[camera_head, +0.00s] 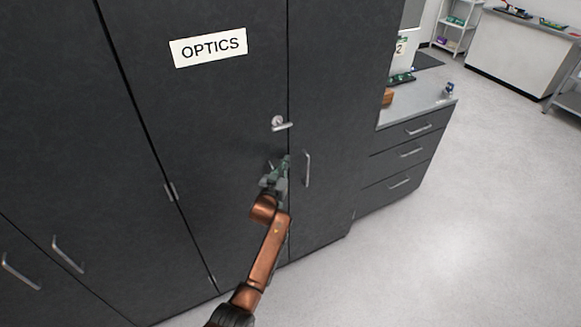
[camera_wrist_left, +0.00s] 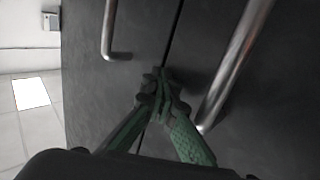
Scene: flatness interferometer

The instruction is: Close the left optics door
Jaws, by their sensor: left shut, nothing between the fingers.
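The left optics door (camera_head: 205,130) is a tall dark panel with a white OPTICS sign (camera_head: 208,47). It looks flush with the right door (camera_head: 335,100), with only a thin dark seam between them. A silver lever lock (camera_head: 281,123) sits near its right edge. My left gripper (camera_head: 283,163) is shut and empty, low on the door near the seam, partly hiding a handle there. In the left wrist view, the green fingertips (camera_wrist_left: 160,76) are together near the seam, between two silver bar handles. Whether they touch the door is unclear. My right gripper is not in view.
The right door has a vertical bar handle (camera_head: 307,168). More dark doors with bar handles (camera_head: 67,254) stand at the left. A drawer unit (camera_head: 410,150) with a grey top adjoins on the right. The pale floor (camera_head: 450,240) is clear at the right.

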